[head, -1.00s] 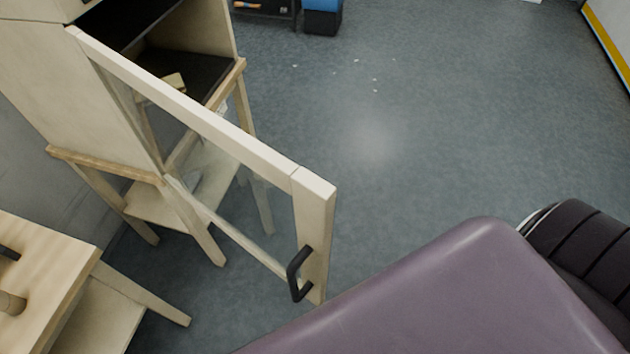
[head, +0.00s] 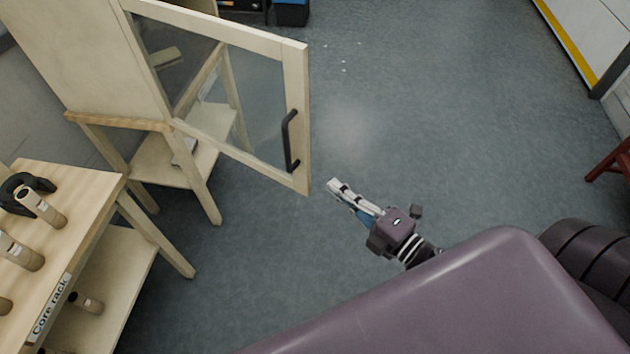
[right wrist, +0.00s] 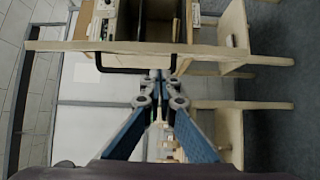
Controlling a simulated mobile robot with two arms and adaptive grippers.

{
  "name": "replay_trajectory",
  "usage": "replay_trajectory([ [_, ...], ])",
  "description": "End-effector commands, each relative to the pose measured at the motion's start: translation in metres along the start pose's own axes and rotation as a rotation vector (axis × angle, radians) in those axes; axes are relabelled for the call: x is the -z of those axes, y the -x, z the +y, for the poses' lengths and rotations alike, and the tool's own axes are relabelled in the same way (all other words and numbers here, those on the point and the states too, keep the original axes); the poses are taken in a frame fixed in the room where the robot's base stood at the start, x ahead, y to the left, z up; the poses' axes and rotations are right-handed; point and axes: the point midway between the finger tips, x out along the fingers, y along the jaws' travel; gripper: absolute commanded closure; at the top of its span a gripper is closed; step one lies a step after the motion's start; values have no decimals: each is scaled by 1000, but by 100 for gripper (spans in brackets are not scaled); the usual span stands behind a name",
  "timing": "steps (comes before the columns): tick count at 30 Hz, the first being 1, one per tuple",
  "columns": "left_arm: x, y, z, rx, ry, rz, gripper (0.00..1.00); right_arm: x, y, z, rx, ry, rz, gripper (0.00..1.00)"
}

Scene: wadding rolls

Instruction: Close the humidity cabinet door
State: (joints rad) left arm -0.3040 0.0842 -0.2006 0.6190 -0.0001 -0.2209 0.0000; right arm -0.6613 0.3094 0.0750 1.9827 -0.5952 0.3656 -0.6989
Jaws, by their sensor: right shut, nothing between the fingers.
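The humidity cabinet (head: 80,60) is a pale wooden box on legs at the upper left of the head view. Its glazed, wood-framed door (head: 297,85) stands open, reaching out to the right. A black bar handle (head: 288,140) is on the door's free edge. My right gripper (head: 335,187) is shut and empty, just right of and below the door's lower free corner, apparently apart from it. In the right wrist view the shut fingertips (right wrist: 161,74) appear near the handle (right wrist: 120,69); contact is unclear. My left gripper is out of view.
A core rack (head: 95,180) with several cardboard tubes stands at the lower left. A lower shelf (head: 150,160) sits between the cabinet's legs. A red stool (head: 612,165) is at the right edge. The grey floor (head: 440,110) right of the door is clear.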

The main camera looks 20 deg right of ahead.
Motion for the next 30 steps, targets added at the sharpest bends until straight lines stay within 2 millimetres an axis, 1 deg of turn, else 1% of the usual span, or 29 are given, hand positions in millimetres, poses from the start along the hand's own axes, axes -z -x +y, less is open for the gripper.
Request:
replay_trajectory([
  [2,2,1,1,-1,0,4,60,2,-2,8,-11,19,8,100],
  [5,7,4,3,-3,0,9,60,2,-8,9,-14,20,10,100],
  [8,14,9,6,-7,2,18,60,2,-21,11,-15,18,9,100],
  [12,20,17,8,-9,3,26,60,2,-44,12,-15,17,9,100],
  [16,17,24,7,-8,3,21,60,2,-65,11,-13,15,7,100],
  [21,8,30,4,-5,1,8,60,2,-86,10,-12,14,7,100],
  [25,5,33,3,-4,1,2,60,2,-96,9,-11,14,7,100],
  [30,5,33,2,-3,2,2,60,3,-100,8,-11,14,7,100],
])
